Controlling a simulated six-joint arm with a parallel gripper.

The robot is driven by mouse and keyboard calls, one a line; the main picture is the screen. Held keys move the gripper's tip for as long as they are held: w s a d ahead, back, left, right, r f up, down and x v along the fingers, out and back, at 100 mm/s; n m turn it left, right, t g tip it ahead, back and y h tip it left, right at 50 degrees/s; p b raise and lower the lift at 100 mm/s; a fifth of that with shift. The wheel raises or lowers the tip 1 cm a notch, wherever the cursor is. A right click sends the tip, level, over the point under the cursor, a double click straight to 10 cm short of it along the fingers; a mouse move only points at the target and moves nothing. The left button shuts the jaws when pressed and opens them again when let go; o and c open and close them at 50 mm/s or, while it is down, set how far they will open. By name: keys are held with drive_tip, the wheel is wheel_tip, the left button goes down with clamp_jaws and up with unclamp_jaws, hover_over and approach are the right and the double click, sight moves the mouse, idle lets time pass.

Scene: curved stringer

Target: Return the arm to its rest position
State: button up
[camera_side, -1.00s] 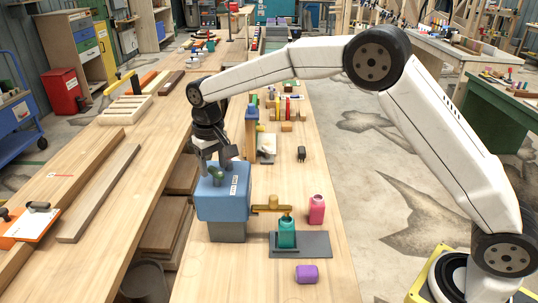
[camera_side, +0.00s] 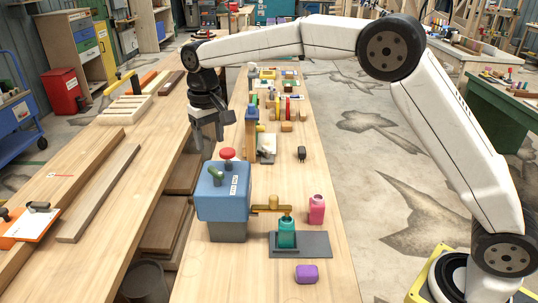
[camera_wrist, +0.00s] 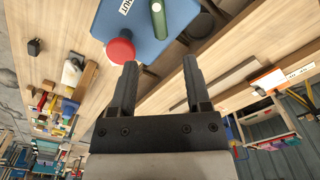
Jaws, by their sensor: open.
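My gripper (camera_side: 210,133) is open and empty in the side view. It hangs above and behind the blue box (camera_side: 222,200), clear of it. The box carries a red button (camera_side: 227,153) and a green lever (camera_side: 215,174) on top. In the wrist view, my gripper's two fingers (camera_wrist: 158,85) stand apart with nothing between them. The red button (camera_wrist: 121,51), the green lever and the blue box (camera_wrist: 175,25) show beyond the fingertips.
A teal bottle (camera_side: 286,234) stands under a brass spout (camera_side: 271,206) on a grey plate (camera_side: 316,244). A pink bottle (camera_side: 316,209) and a purple piece (camera_side: 306,274) are nearby. Wooden boards (camera_side: 98,193) lie on the left bench. The space above the benches is open.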

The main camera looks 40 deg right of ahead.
drive_tip(key=shift+d+f, duration=0.1)
drive_tip(key=s+d+f+t, duration=0.1)
drive_tip(key=s+d+f, duration=0.3)
drive_tip(key=s, duration=0.4)
drive_tip(key=s+d+f, duration=0.4)
drive_tip(key=s, duration=0.5)
drive_tip(key=s+d+f+t, duration=0.1)
drive_tip(key=s+d+f, duration=0.2)
drive_tip(key=s, duration=0.6)
drive_tip(key=shift+s+d+f+t, duration=0.15)
drive_tip(key=shift+d+f+t, duration=0.2)
drive_tip(key=shift+d, duration=0.6)
drive_tip(key=shift+c, duration=0.2)
